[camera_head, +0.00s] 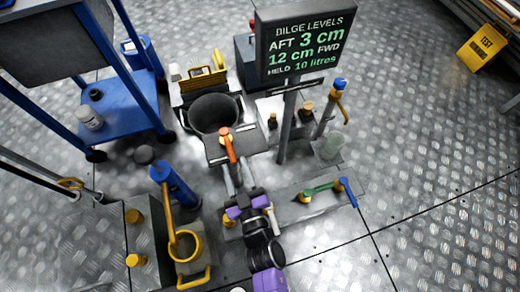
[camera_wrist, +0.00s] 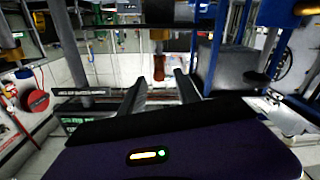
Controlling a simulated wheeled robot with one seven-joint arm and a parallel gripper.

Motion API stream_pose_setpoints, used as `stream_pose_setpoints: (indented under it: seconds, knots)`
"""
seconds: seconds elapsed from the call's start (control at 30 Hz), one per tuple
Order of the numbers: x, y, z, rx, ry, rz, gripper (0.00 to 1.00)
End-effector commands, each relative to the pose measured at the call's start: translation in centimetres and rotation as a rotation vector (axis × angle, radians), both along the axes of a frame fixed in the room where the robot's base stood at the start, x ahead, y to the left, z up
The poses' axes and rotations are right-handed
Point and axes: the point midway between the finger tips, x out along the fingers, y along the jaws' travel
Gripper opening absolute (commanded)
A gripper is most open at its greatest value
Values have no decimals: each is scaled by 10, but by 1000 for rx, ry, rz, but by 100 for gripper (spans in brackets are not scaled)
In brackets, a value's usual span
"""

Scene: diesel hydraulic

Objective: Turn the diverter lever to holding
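An orange lever (camera_head: 229,146), which looks like the diverter lever, stands on a dark plate (camera_head: 250,142) in front of a black bucket (camera_head: 214,113). Small labels on the plate are too small to read. My gripper (camera_head: 237,172) is just in front of the plate, on the near side of the lever. Its fingers are apart with nothing held. In the wrist view an orange-brown handle (camera_wrist: 159,66), likely the same lever, hangs beyond the gap between my fingertips (camera_wrist: 159,82), apart from them.
A sign (camera_head: 305,45) on a post reads bilge levels, aft 3 cm, 12 cm fwd, held 10 litres. A blue pump with a yellow spout (camera_head: 175,190) stands at left. Green and blue handles (camera_head: 328,187) lie at right. A blue cart (camera_head: 120,105) stands at back left.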

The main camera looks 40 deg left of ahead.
Motion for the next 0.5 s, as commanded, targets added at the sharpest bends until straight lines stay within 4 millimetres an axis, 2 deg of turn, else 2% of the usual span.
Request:
stream_pose_setpoints:
  seconds: [0.07,0.23,0.5]
  knots:
    - [-5,-1,-9,-9,14,12,39]
    - [-1,8,-7,8,26,16,39]
    - [17,45,-7,9,24,16,39]
